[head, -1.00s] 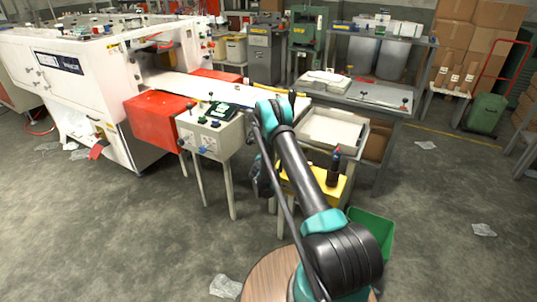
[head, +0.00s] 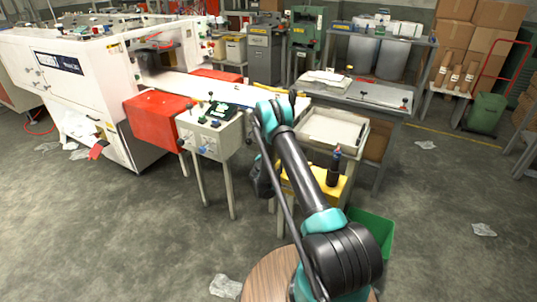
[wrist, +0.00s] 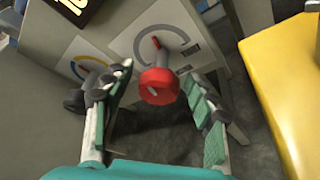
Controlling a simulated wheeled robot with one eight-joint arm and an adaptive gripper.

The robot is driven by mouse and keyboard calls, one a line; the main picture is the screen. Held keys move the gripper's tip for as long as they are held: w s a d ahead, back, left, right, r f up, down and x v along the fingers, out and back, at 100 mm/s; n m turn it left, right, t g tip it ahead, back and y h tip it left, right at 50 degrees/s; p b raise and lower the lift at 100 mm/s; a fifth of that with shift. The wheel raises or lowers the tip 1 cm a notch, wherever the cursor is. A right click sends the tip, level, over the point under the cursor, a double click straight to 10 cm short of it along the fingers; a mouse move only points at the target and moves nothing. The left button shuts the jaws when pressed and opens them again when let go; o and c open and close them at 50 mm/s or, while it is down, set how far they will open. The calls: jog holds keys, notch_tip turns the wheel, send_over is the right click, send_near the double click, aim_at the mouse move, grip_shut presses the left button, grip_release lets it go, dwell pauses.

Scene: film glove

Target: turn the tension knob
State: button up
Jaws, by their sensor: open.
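In the wrist view, a red knob (wrist: 158,85) on a short stem stands out from a grey panel with a curved dial marking behind it. A second, dark knob (wrist: 80,100) sits to its left, partly behind the left finger. Which one is the tension knob cannot be read. My gripper (wrist: 158,100) is open, its green-padded fingers to either side of the red knob, with gaps visible on both sides. In the head view, the control box (head: 216,151) stands on legs, and my gripper (head: 262,180) hangs to its right, partly hidden by my arm.
A yellow surface (wrist: 282,90) lies close to the right of my gripper; in the head view it carries a dark bottle (head: 334,168). A red box (head: 157,118) adjoins the control box on the left. A green bin (head: 372,235) stands at front right.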

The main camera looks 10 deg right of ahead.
notch_tip(320, 180, up, 10)
dwell(0.6)
jog(key=shift+a, duration=0.15)
